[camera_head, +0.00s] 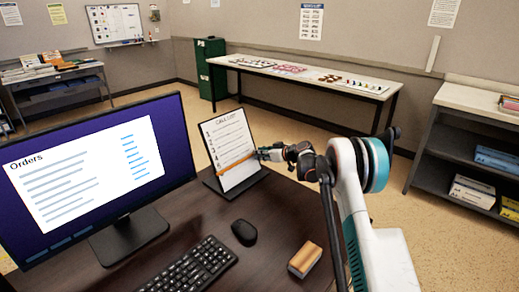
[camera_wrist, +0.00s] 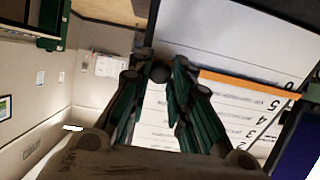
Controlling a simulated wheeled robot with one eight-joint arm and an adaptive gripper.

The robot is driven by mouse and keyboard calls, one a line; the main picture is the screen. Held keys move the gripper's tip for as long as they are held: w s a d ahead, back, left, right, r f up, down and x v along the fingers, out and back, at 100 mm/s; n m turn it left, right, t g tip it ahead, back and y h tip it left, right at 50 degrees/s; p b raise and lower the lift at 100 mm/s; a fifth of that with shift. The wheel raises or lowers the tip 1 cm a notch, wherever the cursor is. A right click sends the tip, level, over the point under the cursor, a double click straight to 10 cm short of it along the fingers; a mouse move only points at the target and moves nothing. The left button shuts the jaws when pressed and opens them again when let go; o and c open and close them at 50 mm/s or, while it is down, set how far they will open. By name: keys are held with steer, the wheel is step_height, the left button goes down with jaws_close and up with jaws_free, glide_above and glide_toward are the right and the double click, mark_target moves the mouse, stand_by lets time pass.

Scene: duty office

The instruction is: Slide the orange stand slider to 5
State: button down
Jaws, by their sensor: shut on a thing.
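The call list stand (camera_head: 228,141) is upright on the dark desk, holding a white numbered sheet. Its orange slider (camera_head: 233,162) is a narrow bar across the lower part of the sheet. In the wrist view the slider (camera_wrist: 250,84) lies between the numbers 5 and 6, with 5, 4, 3 and 2 running away from it on one side. My gripper (camera_head: 265,154) is at the right edge of the stand. In the wrist view my gripper (camera_wrist: 161,68) is shut around a dark round piece at the slider's end; the fingers partly hide the contact.
A monitor (camera_head: 95,165) stands left of the stand. A keyboard (camera_head: 190,268), a mouse (camera_head: 244,232) and a small orange-topped block (camera_head: 305,260) lie in front on the desk. A long table (camera_head: 375,91) is behind, and a shelf unit (camera_head: 462,150) is at the right.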

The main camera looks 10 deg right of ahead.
steer(key=c, duration=1.4)
jaws_free()
steer(key=shift+a, duration=0.1)
steer(key=v, duration=1.2)
